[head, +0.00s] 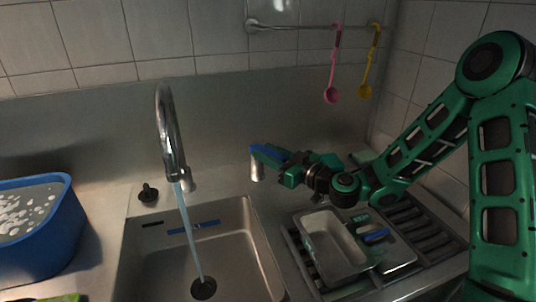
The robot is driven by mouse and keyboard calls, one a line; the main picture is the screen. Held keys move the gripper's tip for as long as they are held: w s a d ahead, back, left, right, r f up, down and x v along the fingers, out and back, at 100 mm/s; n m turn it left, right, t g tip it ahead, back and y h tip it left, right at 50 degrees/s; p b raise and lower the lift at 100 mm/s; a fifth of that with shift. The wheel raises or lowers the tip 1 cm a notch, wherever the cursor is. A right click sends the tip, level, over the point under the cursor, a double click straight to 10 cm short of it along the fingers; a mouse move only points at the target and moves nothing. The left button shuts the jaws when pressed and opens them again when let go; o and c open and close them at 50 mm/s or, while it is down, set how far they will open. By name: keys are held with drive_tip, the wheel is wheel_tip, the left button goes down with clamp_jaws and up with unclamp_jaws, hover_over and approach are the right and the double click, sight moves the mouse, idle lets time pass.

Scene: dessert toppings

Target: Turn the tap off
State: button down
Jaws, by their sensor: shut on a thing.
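The tap (165,125) is a curved chrome spout at the back edge of the sink (235,245). A stream of water (190,235) runs from its mouth down to the drain.
A blue tub (40,240) of water stands at the left. A black stopper (148,193) lies behind the sink. A metal tray (330,245) sits on a drying rack at the right. Pink (332,90) and yellow (367,85) spoons hang from a wall rail.

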drive_tip(key=shift+w+d, duration=0.1)
drive_tip(key=shift+w, duration=0.05)
drive_tip(key=c, duration=1.3)
unclamp_jaws()
drive_tip(key=shift+r, duration=0.15)
